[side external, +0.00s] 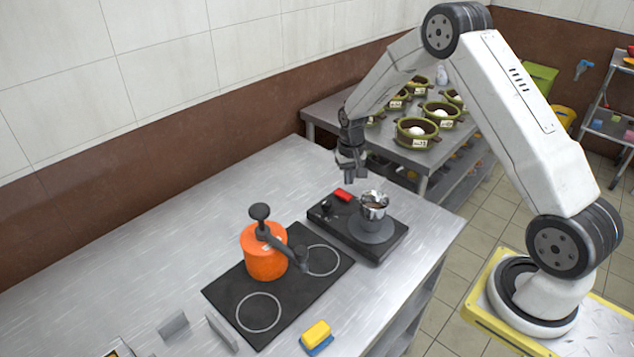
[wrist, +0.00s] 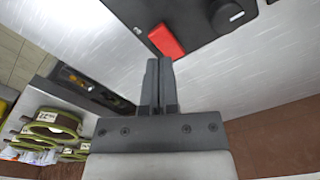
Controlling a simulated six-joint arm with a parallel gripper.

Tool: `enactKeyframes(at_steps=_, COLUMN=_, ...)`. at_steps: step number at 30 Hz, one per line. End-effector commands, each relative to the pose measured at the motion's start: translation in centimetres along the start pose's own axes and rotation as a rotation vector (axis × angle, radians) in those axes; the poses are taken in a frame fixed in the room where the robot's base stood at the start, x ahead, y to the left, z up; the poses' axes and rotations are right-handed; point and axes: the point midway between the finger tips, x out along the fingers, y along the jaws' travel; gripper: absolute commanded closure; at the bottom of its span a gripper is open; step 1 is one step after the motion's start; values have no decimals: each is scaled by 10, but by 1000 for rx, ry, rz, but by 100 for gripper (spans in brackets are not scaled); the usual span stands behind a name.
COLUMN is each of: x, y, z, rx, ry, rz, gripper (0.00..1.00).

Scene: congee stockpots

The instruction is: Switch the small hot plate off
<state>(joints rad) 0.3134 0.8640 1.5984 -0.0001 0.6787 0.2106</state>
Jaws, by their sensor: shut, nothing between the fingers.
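The small hot plate (side external: 383,246) is a black unit on the steel counter, with a small metal pot (side external: 373,207) on its round burner. A red switch (side external: 343,195) and a black knob (side external: 325,206) sit along its far side. The wrist view shows the red switch (wrist: 166,41) just beyond my fingertips, and the knob (wrist: 227,13) with a white mark to its right. My gripper (side external: 351,179) is shut and empty, pointing down just above and behind the red switch; it also shows in the wrist view (wrist: 158,62). I see no contact. Whether the switch is on cannot be told.
An orange pot (side external: 264,255) with a dark handle stands on a larger black two-ring hob (side external: 292,300) to the left. A yellow-and-blue sponge (side external: 317,334) lies in front. Several green bowls stand on a table (side external: 448,138) behind. The counter's left is clear.

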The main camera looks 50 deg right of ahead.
Motion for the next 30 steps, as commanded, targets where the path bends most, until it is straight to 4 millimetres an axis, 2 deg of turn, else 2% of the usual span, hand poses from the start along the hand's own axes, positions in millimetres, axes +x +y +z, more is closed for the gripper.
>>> enactKeyframes(at_steps=18, x=-34, y=0, z=0, rx=0, ry=0, rz=0, gripper=100)
enactKeyframes(at_steps=30, x=-36, y=0, z=0, rx=0, ry=-1, rz=0, gripper=100)
